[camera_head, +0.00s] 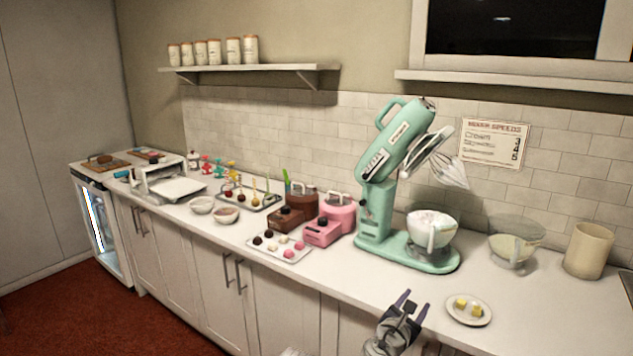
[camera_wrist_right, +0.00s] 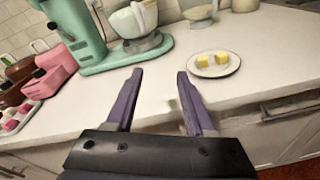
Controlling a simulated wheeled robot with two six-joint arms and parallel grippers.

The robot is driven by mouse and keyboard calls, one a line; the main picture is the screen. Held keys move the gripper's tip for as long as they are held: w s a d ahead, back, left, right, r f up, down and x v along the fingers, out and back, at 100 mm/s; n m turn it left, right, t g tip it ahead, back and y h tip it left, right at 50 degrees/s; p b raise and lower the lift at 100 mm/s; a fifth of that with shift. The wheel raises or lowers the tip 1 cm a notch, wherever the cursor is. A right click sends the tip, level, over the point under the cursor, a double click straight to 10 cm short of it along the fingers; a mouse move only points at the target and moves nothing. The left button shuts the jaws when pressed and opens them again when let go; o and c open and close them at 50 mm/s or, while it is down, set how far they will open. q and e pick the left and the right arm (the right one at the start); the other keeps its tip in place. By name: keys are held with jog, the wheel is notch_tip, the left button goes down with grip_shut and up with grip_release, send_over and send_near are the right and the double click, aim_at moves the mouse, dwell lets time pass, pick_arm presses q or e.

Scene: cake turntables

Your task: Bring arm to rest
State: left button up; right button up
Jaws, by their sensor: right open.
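My right gripper (camera_head: 413,306) is open and empty at the counter's front edge, in front of the mixer.
A green stand mixer (camera_head: 380,170) with its head tilted up holds a bowl (camera_head: 432,226). A glass bowl (camera_head: 513,248) and a beige canister (camera_head: 588,250) stand right. Pink (camera_head: 331,222) and brown (camera_head: 297,208) machines stand left. The white counter (camera_head: 562,318) is clear at front right.

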jog(key=s+a+f+m+g+y+p, duration=0.3)
jog(key=s+a+f+m+g, duration=0.3)
jog(key=s+a+m, duration=0.2)
jog(key=s+a+f+m+g+y+p, duration=0.4)
jog(key=s+a+m+g, duration=0.3)
jog(key=s+m, duration=0.5)
jog(key=shift+s+a+f+m+g+y, duration=0.15)
jog(key=shift+a+f+m+g+y, duration=0.15)
jog(key=shift+a+f+m+y, duration=0.55)
jog(key=shift+a+n+h, duration=0.25)
jog(key=shift+a, duration=0.15)
